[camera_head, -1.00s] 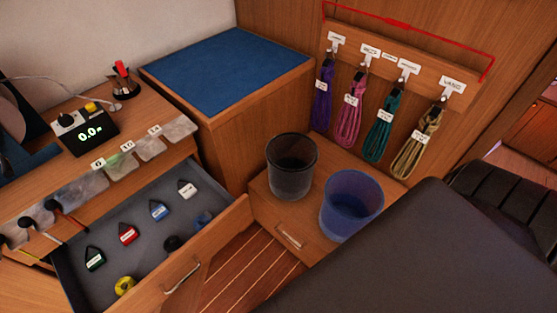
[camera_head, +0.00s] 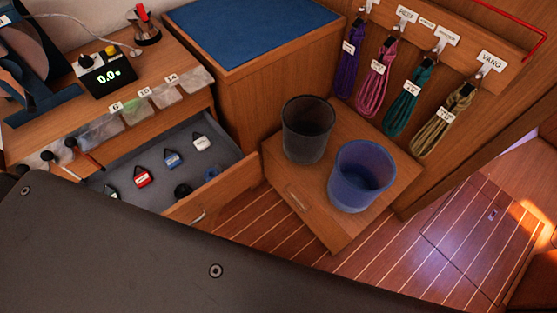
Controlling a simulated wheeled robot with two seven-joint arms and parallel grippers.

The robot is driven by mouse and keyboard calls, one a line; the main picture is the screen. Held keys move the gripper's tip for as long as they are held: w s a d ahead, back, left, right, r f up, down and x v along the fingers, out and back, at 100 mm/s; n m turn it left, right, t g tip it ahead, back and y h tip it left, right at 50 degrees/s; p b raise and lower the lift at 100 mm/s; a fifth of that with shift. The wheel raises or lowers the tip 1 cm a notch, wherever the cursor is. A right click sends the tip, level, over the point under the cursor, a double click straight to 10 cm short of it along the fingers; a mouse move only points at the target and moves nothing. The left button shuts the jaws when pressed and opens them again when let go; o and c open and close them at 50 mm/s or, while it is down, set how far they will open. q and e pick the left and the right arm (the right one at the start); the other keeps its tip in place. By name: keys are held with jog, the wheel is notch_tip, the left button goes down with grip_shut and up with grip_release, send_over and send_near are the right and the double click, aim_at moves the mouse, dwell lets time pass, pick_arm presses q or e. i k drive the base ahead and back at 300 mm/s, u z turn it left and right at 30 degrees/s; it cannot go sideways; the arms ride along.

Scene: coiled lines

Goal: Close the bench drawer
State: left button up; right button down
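The bench drawer (camera_head: 224,190) is pulled out from the wooden bench at the left, its grey inside showing. Inside lie small tagged items: a red one (camera_head: 142,177), a blue one (camera_head: 173,158) and a white one (camera_head: 201,142), with dark and blue round pieces near the front. The drawer's metal handle (camera_head: 197,214) shows on its front, just above a dark part of my own body that hides the drawer's lower left. Neither of my grippers can be seen.
A dark bin (camera_head: 308,130) and a blue bin (camera_head: 360,176) stand on a low wooden box right of the drawer. Coiled lines hang on the back wall. A digital meter (camera_head: 105,75) sits on the bench top. Striped floor (camera_head: 300,243) is open at the right.

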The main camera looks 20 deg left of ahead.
aim_at(242, 172)
jog(key=u, duration=0.05)
jog(key=k, duration=0.8)
jog(key=u, duration=1.3)
jog(key=i, duration=0.5)
jog(key=z, duration=0.05)
